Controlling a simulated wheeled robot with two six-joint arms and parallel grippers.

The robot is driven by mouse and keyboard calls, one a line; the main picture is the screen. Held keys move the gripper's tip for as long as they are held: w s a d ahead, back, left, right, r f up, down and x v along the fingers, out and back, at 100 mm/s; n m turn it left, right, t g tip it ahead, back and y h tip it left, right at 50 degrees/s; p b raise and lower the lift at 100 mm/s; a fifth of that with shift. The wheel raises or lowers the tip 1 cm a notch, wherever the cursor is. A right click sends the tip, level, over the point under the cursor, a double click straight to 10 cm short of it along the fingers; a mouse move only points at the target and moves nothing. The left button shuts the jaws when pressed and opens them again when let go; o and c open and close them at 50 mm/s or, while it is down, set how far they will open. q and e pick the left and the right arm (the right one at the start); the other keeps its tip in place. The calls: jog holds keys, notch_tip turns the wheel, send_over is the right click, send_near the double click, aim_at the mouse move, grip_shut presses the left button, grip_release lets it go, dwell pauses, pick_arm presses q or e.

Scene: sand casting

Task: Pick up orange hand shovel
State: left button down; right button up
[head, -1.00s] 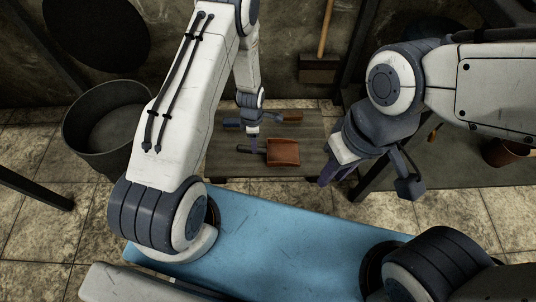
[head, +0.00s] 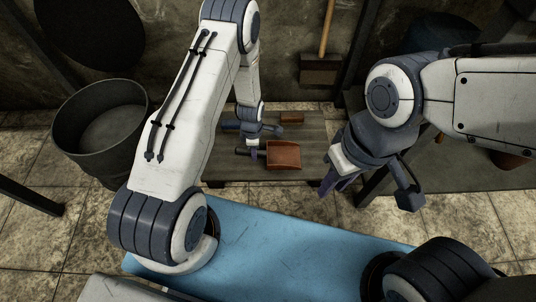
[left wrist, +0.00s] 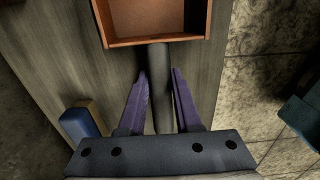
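The orange hand shovel (head: 284,155) lies on a low wooden table, its box-like scoop to the right and its dark handle to the left. In the left wrist view the scoop (left wrist: 155,22) is at the top, and the dark handle (left wrist: 160,85) runs down between my purple fingers. My left gripper (left wrist: 160,74) is open, one finger on each side of the handle; whether the fingers touch it is unclear. In the head view my left gripper (head: 254,150) is over the handle. My right gripper (head: 328,180) hangs right of the table, away from the shovel; its finger opening is unclear.
A second tool with a blue handle (left wrist: 84,119) and a brown head (head: 292,118) lies behind the shovel on the table (head: 230,173). A grey bin (head: 100,125) stands to the left. A broom-like tool (head: 320,70) leans at the back wall.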

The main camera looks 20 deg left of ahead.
dwell(0.3)
pick_arm(q)
jog(key=shift+r+p, duration=0.45)
jog(key=shift+r, duration=0.05)
notch_tip(320, 180, up, 4)
jog(key=p, duration=0.3)
jog(key=s+d+r+p, duration=0.5)
jog(key=s+d+r, duration=0.1)
jog(key=s, duration=0.3)
jog(key=shift+s+d, duration=0.15)
jog(key=shift+d, duration=0.4)
jog(key=c, duration=1.2)
grip_release()
grip_shut()
